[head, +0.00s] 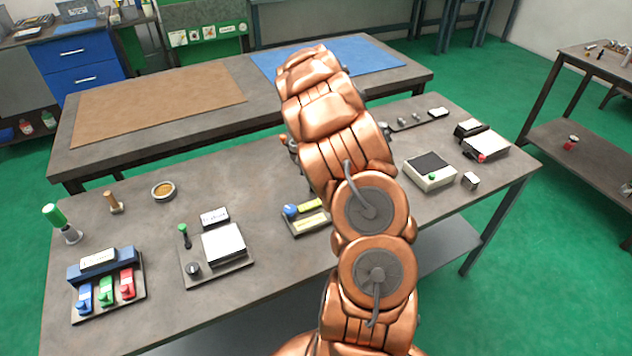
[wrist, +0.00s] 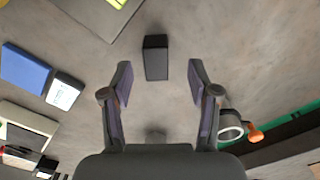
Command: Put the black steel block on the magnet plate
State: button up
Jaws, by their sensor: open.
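A dark block (wrist: 155,57), which looks like the black steel block, stands on the grey bench in the wrist view. My gripper (wrist: 160,77) is open, its two fingertips to either side of the block's near end. The block is a little beyond the tips and apart from both fingers. In the head view my copper arm hides the block and most of the gripper. A pale box with a dark top plate and a green button (head: 430,170) sits at the right of the bench. A silver square plate on a base (head: 224,243) sits left of centre. I cannot tell which is the magnet plate.
A tray with a blue ball and yellow bar (head: 306,215) sits beside my arm. A red-buttoned device (head: 485,147) and a small metal cube (head: 471,181) are at the right. A blue rack with coloured pieces (head: 105,285) is front left.

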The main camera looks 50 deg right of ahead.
jog(key=shift+d+f+p, duration=0.2)
jog(key=shift+f+p, duration=0.15)
jog(key=shift+d+f+p, duration=0.15)
jog(key=shift+f+p, duration=0.35)
jog(key=shift+f, duration=0.6)
jog(key=shift+d+f+p, duration=0.1)
jog(key=shift+f+p, duration=0.4)
jog(key=shift+f, duration=0.55)
grip_shut()
